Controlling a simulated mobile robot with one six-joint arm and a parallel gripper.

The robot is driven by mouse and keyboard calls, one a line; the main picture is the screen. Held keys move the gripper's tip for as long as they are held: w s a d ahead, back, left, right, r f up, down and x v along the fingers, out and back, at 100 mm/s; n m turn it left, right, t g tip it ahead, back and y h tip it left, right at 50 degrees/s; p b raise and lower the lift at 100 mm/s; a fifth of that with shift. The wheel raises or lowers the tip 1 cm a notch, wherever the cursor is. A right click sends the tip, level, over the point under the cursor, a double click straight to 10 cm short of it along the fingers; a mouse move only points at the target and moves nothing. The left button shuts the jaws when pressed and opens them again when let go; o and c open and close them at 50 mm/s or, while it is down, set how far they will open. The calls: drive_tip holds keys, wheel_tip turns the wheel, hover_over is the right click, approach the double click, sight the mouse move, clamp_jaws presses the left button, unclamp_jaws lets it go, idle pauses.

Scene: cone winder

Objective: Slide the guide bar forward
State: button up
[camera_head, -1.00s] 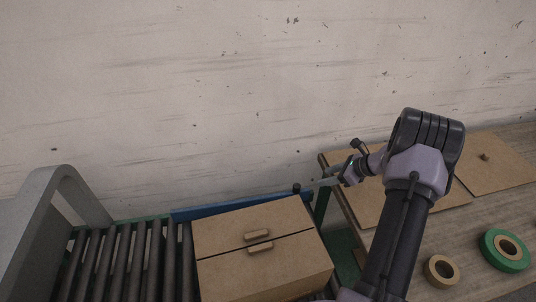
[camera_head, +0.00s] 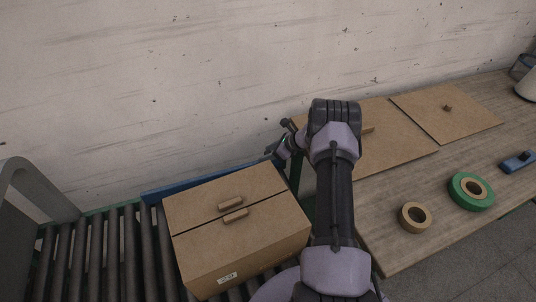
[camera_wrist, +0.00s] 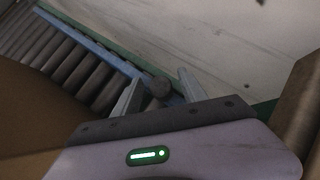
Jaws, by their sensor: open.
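The guide bar (camera_head: 205,181) is a long blue strip along the far edge of the roller conveyor, between the wall and a cardboard box. Whether the fingers touch the knob cannot be told. In the head view my gripper (camera_head: 279,149) is at the right end of the bar, small and partly hidden by my wrist, and the knob is not clear there.
The closed cardboard box (camera_head: 240,240) stands on the rollers (camera_head: 92,255) close in front of the bar. To the right, a wooden table (camera_head: 385,225) bears flat cardboard sheets, a tan tape roll (camera_head: 404,222) and a green tape roll (camera_head: 458,196). The wall is close behind.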

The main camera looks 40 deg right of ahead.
clamp_jaws()
idle(1.4)
